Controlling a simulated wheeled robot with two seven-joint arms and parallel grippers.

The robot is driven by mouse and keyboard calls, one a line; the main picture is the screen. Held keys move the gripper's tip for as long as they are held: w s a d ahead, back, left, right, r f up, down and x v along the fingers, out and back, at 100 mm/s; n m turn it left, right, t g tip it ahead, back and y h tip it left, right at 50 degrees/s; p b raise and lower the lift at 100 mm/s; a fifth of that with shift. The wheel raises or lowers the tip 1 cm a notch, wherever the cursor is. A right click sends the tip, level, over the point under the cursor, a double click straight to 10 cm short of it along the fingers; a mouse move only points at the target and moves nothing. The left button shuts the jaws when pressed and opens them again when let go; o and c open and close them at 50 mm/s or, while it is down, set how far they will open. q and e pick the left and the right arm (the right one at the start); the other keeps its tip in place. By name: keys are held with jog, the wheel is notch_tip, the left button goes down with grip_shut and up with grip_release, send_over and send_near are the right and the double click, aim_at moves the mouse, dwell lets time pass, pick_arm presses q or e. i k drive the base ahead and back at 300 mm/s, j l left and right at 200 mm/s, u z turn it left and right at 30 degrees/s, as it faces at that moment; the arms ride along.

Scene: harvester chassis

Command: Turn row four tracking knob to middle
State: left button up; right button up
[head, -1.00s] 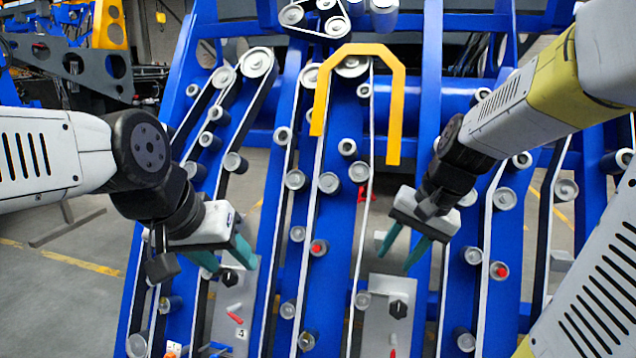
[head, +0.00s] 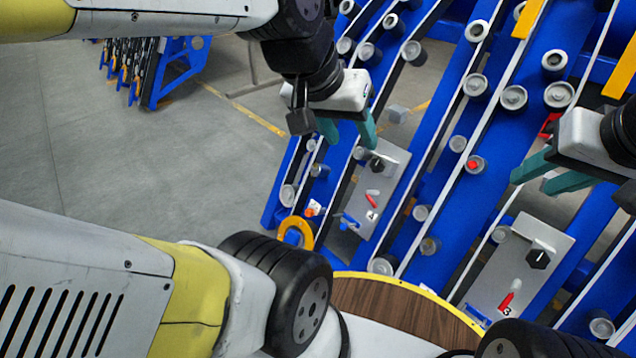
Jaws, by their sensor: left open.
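The row four tracking knob (head: 377,166) is a small dark knob on a grey plate (head: 391,186) marked 4. Below it on the plate is a red and white lever-like mark (head: 373,200). My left gripper (head: 350,138) is open, its teal fingers pointing down, just above and left of the knob. I see no contact; the exact gap is hard to judge. A similar knob (head: 538,259) sits on the plate marked 3 (head: 500,277) at right. My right gripper (head: 532,180) has its teal fingers apart and empty, above that plate.
Blue row frames (head: 450,200) with belts and grey rollers fill the right side. A yellow ring (head: 296,233) stands at the lower left of row four. A yellow-edged brown round top (head: 395,310) is in front. The grey floor (head: 130,150) is open at left.

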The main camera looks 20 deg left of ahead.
aim_at(309, 212)
jog(key=u, duration=0.9)
jog(key=k+j+z, duration=0.1)
jog(key=j, duration=0.3)
jog(key=i+j+z, duration=0.1)
jog(key=j+z, duration=0.25)
jog(key=j, duration=0.8)
jog(key=i+j+z, duration=0.45)
jog(key=i+j, duration=0.25)
jog(key=i+j+z, duration=0.1)
jog(key=i, duration=0.45)
